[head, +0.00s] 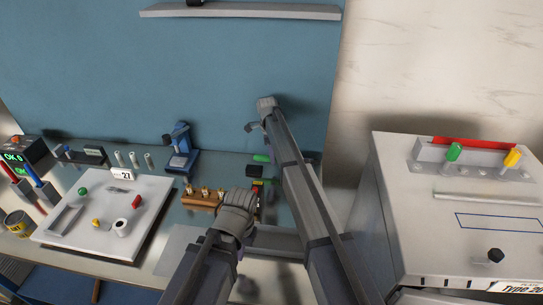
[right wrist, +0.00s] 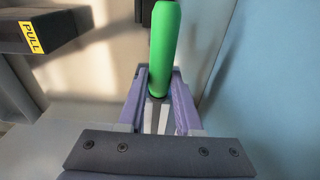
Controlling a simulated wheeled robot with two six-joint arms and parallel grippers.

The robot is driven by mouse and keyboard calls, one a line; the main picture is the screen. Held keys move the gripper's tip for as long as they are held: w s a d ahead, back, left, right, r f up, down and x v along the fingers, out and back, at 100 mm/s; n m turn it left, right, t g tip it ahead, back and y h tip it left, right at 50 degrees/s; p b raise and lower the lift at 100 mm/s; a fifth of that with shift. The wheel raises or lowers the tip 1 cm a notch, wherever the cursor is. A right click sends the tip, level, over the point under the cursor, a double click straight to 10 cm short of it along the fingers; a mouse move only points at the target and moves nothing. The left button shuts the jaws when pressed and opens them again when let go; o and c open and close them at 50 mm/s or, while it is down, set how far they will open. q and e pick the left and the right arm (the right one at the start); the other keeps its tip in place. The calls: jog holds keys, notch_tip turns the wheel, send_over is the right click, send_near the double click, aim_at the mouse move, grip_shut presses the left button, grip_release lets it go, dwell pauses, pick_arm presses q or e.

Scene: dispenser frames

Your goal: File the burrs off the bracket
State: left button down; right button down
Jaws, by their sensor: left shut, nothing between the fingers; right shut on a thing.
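My right gripper (right wrist: 157,112) is shut on a tool with a green handle (right wrist: 165,35). In the right wrist view the handle points away from the fingers toward the top; in the head view the green handle (head: 261,158) shows just left of my right arm, above the bench. That arm hides the fingers. My left gripper (head: 237,208) is shut and empty, low over the bench's front. A pale fixture plate (head: 150,180) on the left carries a small grey flat piece (head: 118,189); I cannot tell whether it is the bracket.
A blue press-like stand (head: 181,150) stands at the back. A wooden block with brass pieces (head: 203,198) is left of my left gripper. A black drawer marked PULL (right wrist: 40,25) is near the green handle. A white cabinet (head: 450,210) stands right.

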jog(key=shift+a, duration=0.1)
pick_arm(q)
jog(key=shift+r, duration=0.1)
pick_arm(e)
jog(key=shift+w+a+r, duration=0.1)
jog(key=shift+w+a, duration=0.05)
jog(key=shift+a, duration=0.45)
jog(key=shift+w+a, duration=0.15)
jog(key=shift+a, duration=0.4)
jog(key=shift+a, duration=0.1)
jog(key=shift+w+a, duration=0.25)
jog(key=shift+a, duration=0.9)
jog(key=shift+d, duration=0.15)
jog(key=shift+s+d, duration=0.25)
jog(key=shift+d, duration=0.85)
